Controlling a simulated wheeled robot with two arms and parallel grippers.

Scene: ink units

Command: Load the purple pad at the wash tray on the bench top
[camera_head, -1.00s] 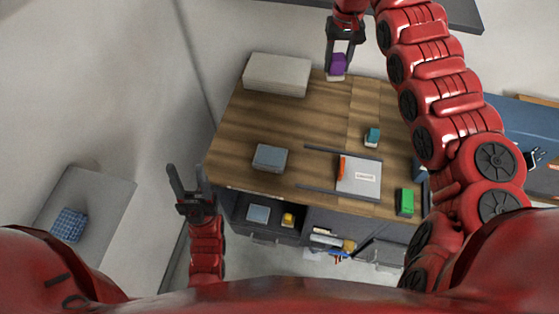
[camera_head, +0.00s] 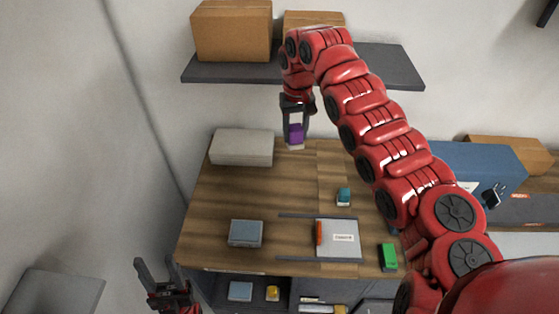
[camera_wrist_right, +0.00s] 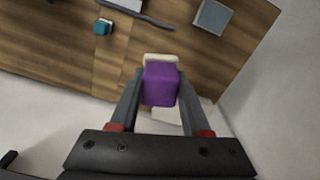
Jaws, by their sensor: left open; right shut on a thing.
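The purple pad (camera_head: 296,132) is held between the fingers of my right gripper (camera_head: 295,140) above the back of the bench top. The right wrist view shows the pad (camera_wrist_right: 160,84) between the two fingers, with a pale layer at its far end. A blue-grey shallow tray (camera_head: 246,233) lies on the bench top (camera_head: 215,195), left of centre; it also shows in the right wrist view (camera_wrist_right: 213,16). I cannot tell for sure that it is the wash tray. My left gripper (camera_head: 155,262) is open and empty, left of the bench's front corner.
A pale box (camera_head: 242,147) stands at the back left of the bench. A labelled white plate (camera_head: 343,240) with an orange piece, a teal block (camera_head: 343,196) and a green block (camera_head: 388,257) are to the right. A shelf (camera_head: 380,70) with cardboard boxes hangs above the back.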

